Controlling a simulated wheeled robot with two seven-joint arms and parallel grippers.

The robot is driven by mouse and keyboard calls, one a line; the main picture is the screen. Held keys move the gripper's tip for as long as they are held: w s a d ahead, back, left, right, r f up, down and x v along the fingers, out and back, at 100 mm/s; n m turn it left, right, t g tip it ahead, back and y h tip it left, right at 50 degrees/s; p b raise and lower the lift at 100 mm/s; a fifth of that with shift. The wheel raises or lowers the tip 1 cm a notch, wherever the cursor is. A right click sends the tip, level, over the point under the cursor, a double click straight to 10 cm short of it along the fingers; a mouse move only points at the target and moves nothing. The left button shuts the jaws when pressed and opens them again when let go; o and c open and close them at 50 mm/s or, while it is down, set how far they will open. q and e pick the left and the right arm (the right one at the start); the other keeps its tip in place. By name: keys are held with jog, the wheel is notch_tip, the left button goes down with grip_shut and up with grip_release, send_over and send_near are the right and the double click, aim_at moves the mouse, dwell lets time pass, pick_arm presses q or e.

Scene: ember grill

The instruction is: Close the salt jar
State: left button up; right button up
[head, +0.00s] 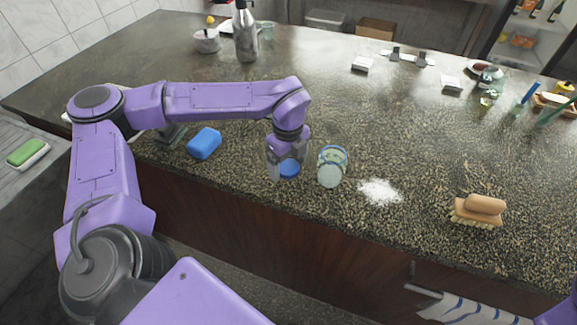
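The salt jar (331,170) is a clear glass jar with pale contents and a bluish rim. It stands upright and uncovered near the counter's front edge. A blue round lid (289,168) is just left of it, between the fingers of my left gripper (288,169). The fingers point down on both sides of the lid, apart from the jar. I cannot tell whether they press on the lid, or whether it rests on the counter. My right gripper is out of view.
Spilled white salt (380,191) lies right of the jar, with a wooden brush (480,207) farther right. A blue sponge (204,143) is to the left. A metal bottle (245,35) stands at the back. The counter (330,90) behind the jar is clear.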

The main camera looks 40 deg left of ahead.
aim_at(288, 168)
pick_arm(q)
jog(key=c, duration=0.9)
jog(key=shift+o, duration=0.2)
jog(key=shift+r, duration=0.1)
jog(key=shift+r+b, duration=0.25)
jog(key=shift+b, duration=0.05)
jog(key=r, duration=0.1)
jog(key=r+b, duration=0.1)
jog(key=r, duration=0.1)
jog(key=shift+s+d, duration=0.15)
jog(key=shift+s, duration=0.05)
jog(key=s+d+r+b, duration=0.5)
jog(key=s+r, duration=0.4)
jog(key=s, duration=0.3)
jog(key=shift+d+r, duration=0.15)
jog(key=shift+d, duration=0.35)
